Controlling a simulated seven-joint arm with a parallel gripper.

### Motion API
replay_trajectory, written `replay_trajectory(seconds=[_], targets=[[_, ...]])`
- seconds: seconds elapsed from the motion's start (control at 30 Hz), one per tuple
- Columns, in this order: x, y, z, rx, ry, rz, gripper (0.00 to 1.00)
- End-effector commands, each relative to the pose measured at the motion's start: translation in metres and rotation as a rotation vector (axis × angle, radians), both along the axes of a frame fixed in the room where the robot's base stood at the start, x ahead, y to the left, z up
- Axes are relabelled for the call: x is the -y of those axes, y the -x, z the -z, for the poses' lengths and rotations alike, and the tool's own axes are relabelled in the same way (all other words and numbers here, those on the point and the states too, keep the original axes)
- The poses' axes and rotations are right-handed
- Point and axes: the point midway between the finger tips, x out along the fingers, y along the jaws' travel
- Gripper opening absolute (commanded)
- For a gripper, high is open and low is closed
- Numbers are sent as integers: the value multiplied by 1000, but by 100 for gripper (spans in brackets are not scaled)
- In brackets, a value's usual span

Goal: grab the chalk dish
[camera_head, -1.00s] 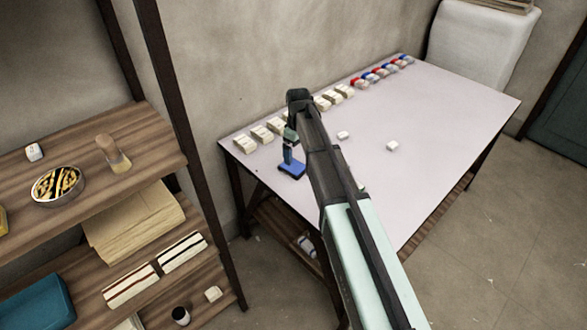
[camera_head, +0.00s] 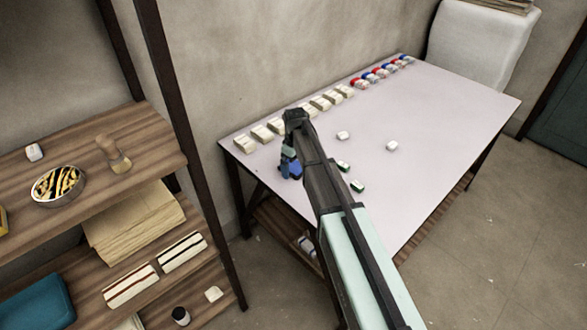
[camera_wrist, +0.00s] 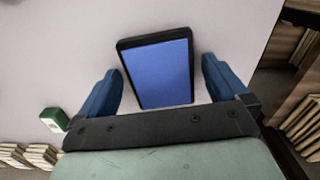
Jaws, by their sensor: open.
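The chalk dish, a shallow blue rectangle with a dark rim (camera_wrist: 166,88), lies flat on the pale table top in the wrist view. My gripper (camera_wrist: 161,66) is open, with one blue finger on each side of the dish. Gaps of table show between the fingers and the rim, and nothing is gripped. The near end of the dish is close to my gripper's dark body. In the head view my gripper (camera_head: 291,168) is down over the dish near the table's left edge. There its blue fingers and the blue dish blend and mostly cover each other.
White blocks (camera_head: 261,134) and red and blue-marked ones (camera_head: 382,71) line the table's (camera_head: 450,115) back edge. Two small white blocks (camera_head: 392,146) and two green-and-white blocks (camera_head: 357,186) lie further in. A wooden shelf (camera_head: 150,135) stands left. The table's right side is clear.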

Motion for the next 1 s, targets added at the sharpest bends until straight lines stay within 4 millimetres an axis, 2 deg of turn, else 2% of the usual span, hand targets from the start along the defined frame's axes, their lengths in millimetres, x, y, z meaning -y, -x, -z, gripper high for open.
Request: replay_trajectory(seconds=[0.1,0.7,1.0], targets=[[0,0,0,0,0,0,97],[0,0,0,0,0,0,40],[0,0,-4,0,0,0,39]])
